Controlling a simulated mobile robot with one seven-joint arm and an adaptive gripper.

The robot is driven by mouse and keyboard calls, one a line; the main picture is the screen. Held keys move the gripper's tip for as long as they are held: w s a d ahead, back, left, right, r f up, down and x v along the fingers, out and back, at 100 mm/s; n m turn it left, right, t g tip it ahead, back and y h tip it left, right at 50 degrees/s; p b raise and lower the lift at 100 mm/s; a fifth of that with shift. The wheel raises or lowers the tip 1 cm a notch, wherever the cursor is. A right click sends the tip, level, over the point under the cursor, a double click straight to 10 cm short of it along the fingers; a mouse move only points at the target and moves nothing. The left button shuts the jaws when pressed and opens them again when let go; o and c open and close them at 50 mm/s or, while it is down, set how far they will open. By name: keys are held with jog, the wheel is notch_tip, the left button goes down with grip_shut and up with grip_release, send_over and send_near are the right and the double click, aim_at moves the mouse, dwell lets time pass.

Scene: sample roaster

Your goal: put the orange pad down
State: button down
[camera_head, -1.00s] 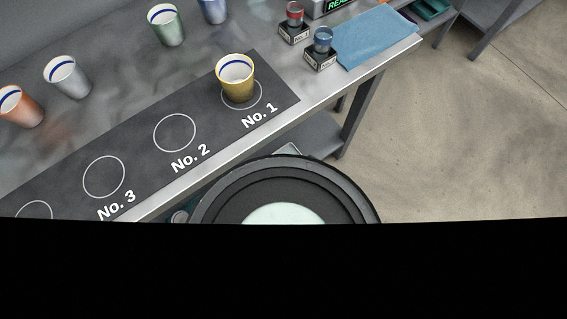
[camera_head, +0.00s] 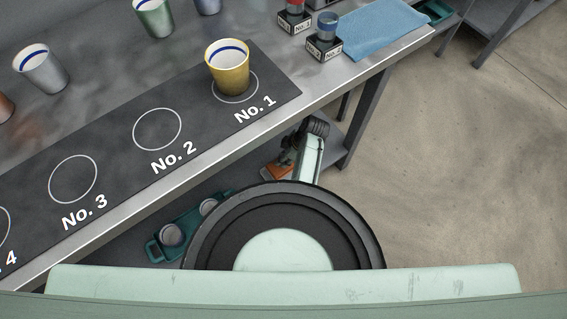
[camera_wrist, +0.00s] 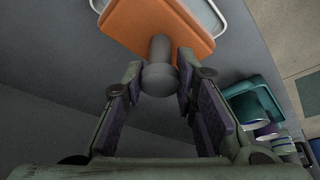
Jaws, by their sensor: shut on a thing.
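The orange pad (camera_wrist: 160,22) has a grey stem with a rounded knob (camera_wrist: 160,76). My gripper (camera_wrist: 160,74) is shut on this knob, one finger on each side, in the wrist view. The pad is beyond the knob, over a pale surface with a white rim (camera_wrist: 222,12). I cannot tell whether the pad touches it. In the head view a small part of the orange pad (camera_head: 277,172) shows below the table edge, beside my pale green arm. My fingers are not clear there.
A teal caddy (camera_head: 165,250) holding cups is low under the table; it also shows at right in the wrist view (camera_wrist: 262,86). The steel table (camera_head: 110,215) is above, with a yellow cup (camera_head: 228,72) at No. 1. A table leg (camera_head: 366,115) stands to the right.

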jog(key=shift+s+f+b, duration=0.1)
jog(key=shift+f+b, duration=0.65)
jog(key=shift+f, duration=0.7)
jog(key=shift+f, duration=0.1)
jog(key=shift+f, duration=0.15)
jog(key=c, duration=1.3)
grip_release()
jog(key=shift+r, duration=0.35)
jog(key=w+v, duration=0.1)
jog(key=v, duration=1)
jog(key=shift+s+d+r, duration=0.25)
jog(key=shift+s+r, duration=0.1)
jog(key=shift+s, duration=0.15)
